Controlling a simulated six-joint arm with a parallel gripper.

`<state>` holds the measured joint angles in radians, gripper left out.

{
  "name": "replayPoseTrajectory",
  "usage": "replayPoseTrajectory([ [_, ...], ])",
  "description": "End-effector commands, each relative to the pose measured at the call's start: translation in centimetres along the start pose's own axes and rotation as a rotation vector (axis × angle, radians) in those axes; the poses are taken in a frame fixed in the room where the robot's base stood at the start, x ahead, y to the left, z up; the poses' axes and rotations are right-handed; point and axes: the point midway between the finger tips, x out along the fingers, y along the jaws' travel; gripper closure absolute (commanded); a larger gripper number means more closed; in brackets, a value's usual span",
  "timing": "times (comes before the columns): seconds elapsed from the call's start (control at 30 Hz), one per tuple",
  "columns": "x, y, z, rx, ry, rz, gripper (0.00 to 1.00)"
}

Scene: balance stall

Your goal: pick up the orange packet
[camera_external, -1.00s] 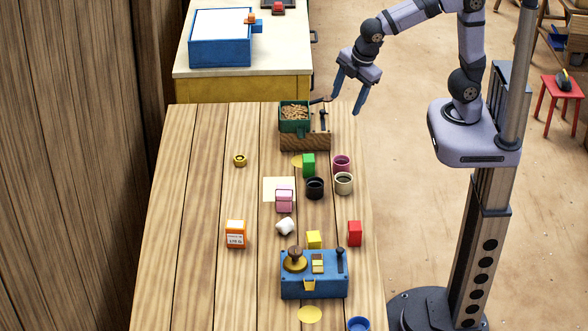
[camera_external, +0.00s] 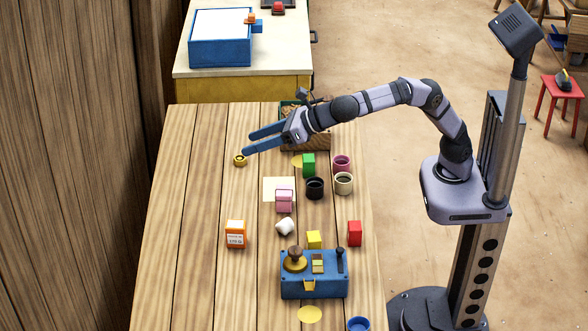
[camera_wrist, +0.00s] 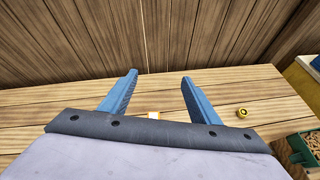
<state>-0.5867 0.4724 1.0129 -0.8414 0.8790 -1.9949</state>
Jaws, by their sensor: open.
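The orange packet (camera_external: 236,234) stands on the left part of the wooden table in the external view, with a white label on its front. In the wrist view a small part of an orange and white thing, likely the packet (camera_wrist: 153,115), shows between the fingers just beyond the gripper's dark edge; the rest is hidden. The fingers (camera_wrist: 160,75) show apart in the wrist view.
A small yellow ring-like object (camera_external: 240,160) lies near the fingertips. A pink block (camera_external: 284,200), a white piece (camera_external: 285,226), cups and coloured blocks stand right of the packet. A blue box (camera_external: 314,284) stands in front. Table left of the packet is clear.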

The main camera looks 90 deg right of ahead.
Motion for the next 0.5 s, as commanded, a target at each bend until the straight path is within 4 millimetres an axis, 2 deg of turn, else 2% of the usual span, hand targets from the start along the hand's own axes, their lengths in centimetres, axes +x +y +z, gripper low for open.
replayPoseTrajectory([
  [0.03,0.3,0.7,-0.5,-0.036,-0.017,0.010,0.44],
  [0.27,0.3,3.1,-0.5,-0.184,-0.085,0.040,0.44],
  [0.5,1.3,2.5,-2.4,-0.178,-0.079,0.035,0.44],
])
